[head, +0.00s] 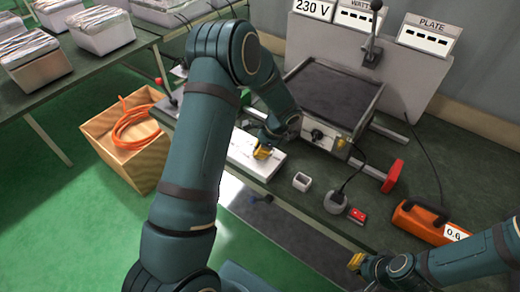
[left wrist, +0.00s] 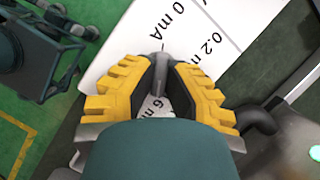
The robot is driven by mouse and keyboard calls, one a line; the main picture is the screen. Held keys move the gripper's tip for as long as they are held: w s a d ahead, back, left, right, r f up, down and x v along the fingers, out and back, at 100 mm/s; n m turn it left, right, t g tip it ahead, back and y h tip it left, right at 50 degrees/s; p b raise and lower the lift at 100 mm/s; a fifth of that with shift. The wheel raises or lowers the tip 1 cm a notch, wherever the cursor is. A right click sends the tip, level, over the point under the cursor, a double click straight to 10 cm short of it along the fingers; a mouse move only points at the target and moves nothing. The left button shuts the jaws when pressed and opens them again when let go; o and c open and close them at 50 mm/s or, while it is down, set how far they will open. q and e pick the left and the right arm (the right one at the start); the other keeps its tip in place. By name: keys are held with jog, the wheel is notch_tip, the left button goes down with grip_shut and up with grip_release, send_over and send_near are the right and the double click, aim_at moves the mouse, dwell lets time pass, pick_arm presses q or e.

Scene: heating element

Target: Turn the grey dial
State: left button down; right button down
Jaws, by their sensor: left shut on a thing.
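A white panel (head: 243,156) lies on the bench in the head view. The left wrist view shows the same panel (left wrist: 120,45) with black mA markings. My left gripper (head: 263,152) is over this panel, its arm coming in from the left. In the left wrist view its yellow fingers (left wrist: 160,78) are shut on the grey dial (left wrist: 159,70), which stands between the tips. The fingers hide most of the dial, and in the head view it is hidden. My right gripper (head: 355,262) is at the lower right, in front of the bench edge; its opening is unclear.
A plate apparatus (head: 325,92) with a front knob and a lever stands behind the panel. A small white block (head: 302,181), a grey round pot (head: 335,202), a red item (head: 357,215) and an orange case (head: 430,222) stand to the right. A wooden crate (head: 140,158) is at left.

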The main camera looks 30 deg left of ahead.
pick_arm(q)
jog(key=shift+s+f+m, duration=0.1)
jog(key=shift+m, duration=0.2)
jog(key=c, duration=1)
grip_release()
jog(key=v, duration=1.2)
